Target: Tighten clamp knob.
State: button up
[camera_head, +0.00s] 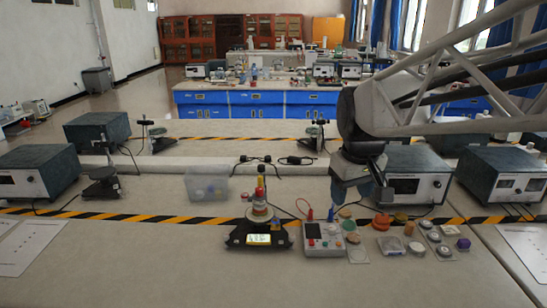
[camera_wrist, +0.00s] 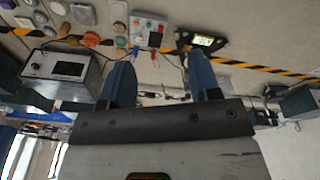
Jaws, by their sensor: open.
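My gripper (camera_head: 358,207) hangs above the bench, just right of and behind a white meter box. Its two blue fingers are apart, with nothing between them, also in the wrist view (camera_wrist: 160,62). I cannot tell for certain which part is the clamp knob. A stack with a red and yellow top (camera_head: 260,192) stands on a black balance with a lit display (camera_head: 258,239), left of my gripper. The balance also shows in the wrist view (camera_wrist: 203,40). Small black stands (camera_head: 158,140) are further back; any knobs on them are too small to make out.
The white meter box (camera_head: 323,238) has red and blue leads. Several round coloured pieces (camera_head: 382,221) lie to its right. A clear plastic bin (camera_head: 207,185) stands left of the balance. Grey instrument boxes (camera_head: 418,172) line the back. The front left bench is mostly clear.

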jog(key=w+a+r+n, duration=0.1)
jog(key=w+a+n, duration=0.25)
jog(key=w, duration=0.95)
jog(key=n+g, duration=0.2)
jog(key=n, duration=0.6)
send_over(261, 166)
jog(key=f, duration=1)
jog(key=shift+s+d+f, duration=0.1)
jog(key=shift+d+f, duration=0.1)
jog(key=shift+w+a+f, duration=0.2)
jog(key=shift+w, duration=0.05)
jog(key=shift+f, duration=0.1)
jog(key=shift+f, duration=3.8)
jog(key=c, duration=0.9)
